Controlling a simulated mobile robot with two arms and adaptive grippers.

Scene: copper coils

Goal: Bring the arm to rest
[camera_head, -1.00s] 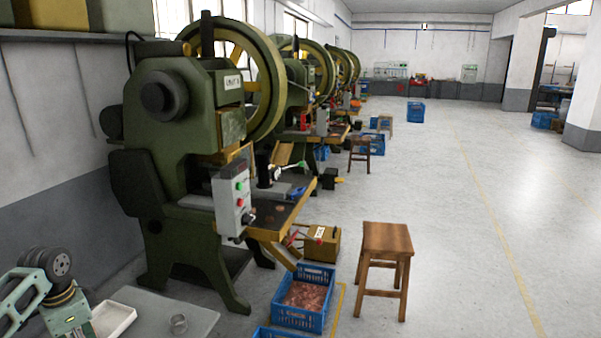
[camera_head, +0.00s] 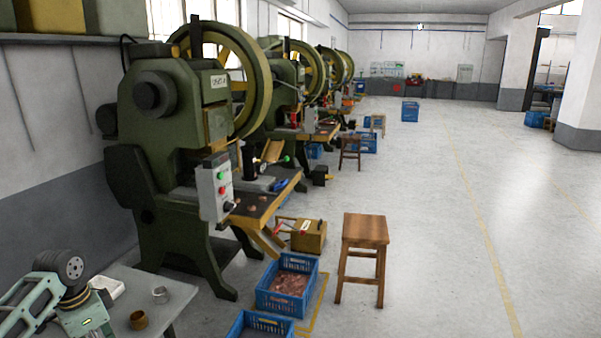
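Part of my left arm (camera_head: 70,290) shows in the lower left corner, pale green with dark round joints. It is in front of a grey table and covers part of it. I see no gripper fingers on it. My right arm and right gripper are out of the picture. On the grey table (camera_head: 178,308) are a silvery ring (camera_head: 160,295), a copper-brown ring (camera_head: 138,320) and a white tray (camera_head: 108,287) partly behind my arm.
Green presses (camera_head: 165,125) line the left wall. A blue crate (camera_head: 287,285) with copper-coloured pieces and another blue crate (camera_head: 260,325) lie on the floor. A wooden stool (camera_head: 364,240) stands right of them. The floor on the right is clear.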

